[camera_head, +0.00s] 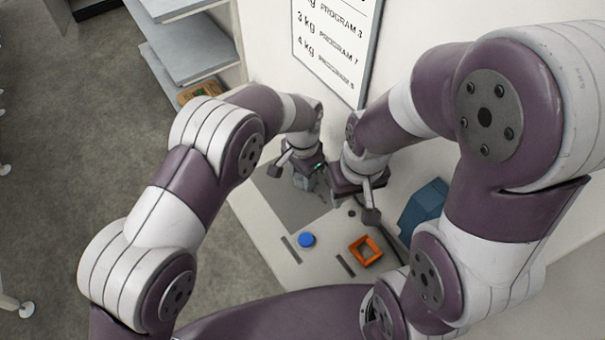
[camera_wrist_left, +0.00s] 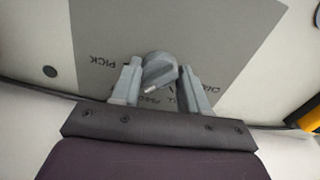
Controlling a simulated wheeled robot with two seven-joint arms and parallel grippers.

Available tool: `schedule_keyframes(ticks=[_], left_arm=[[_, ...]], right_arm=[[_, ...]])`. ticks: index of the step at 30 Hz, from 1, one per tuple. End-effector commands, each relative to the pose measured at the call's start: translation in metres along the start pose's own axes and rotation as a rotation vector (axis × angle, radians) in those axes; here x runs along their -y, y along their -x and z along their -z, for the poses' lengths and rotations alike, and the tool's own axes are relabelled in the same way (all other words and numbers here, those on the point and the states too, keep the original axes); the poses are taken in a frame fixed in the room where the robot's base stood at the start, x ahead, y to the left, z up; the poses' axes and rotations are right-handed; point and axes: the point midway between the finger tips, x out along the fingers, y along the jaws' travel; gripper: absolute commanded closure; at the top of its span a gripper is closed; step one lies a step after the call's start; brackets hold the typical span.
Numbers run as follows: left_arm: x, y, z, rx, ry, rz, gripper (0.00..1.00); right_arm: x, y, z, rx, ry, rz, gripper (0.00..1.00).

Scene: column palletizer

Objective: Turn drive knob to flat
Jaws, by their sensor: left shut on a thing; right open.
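The drive knob is a small grey knob (camera_wrist_left: 158,70) on a grey panel in the left wrist view. A short pale mark shows on its lower edge. Dark lettering is printed around it; "PICK" reads at the left and the rest is partly covered. My left gripper (camera_wrist_left: 160,92) is shut on the knob, one finger on each side. In the head view my left gripper (camera_head: 306,183) is down at the grey panel (camera_head: 292,210), and the knob is hidden there. My right gripper (camera_head: 345,195) is open beside it to the right, its fingers mostly hidden.
A round blue button (camera_head: 307,240) and an orange square frame (camera_head: 365,250) lie on the pale table top (camera_head: 330,250). A blue box (camera_head: 422,208) stands at the right. A white sign (camera_head: 337,45) hangs on the wall. Grey shelves (camera_head: 190,50) stand at the back left.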

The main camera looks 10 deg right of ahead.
Motion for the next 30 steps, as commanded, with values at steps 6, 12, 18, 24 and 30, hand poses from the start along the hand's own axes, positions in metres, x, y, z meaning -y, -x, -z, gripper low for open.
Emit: schedule_keyframes(ticks=[6,12,18,24,30], left_arm=[[0.0,0.001,0.001,-0.004,-0.015,0.001,0.86],[0.0,0.001,0.001,-0.004,-0.015,0.001,0.86],[0.0,0.001,0.001,-0.003,-0.015,0.001,0.31],[0.0,0.001,0.001,-0.002,-0.015,0.001,0.31],[0.001,0.015,0.001,-0.005,-0.015,0.002,0.31]], right_arm=[[0.0,-0.001,0.0,0.0,0.0,0.0,0.57],[0.0,-0.001,0.0,0.0,0.0,0.0,0.57],[0.0,-0.001,0.0,0.0,0.0,0.0,0.57],[0.0,-0.001,0.0,0.0,0.0,0.0,0.57],[0.0,-0.009,-0.001,0.0,0.0,0.0,0.57]])
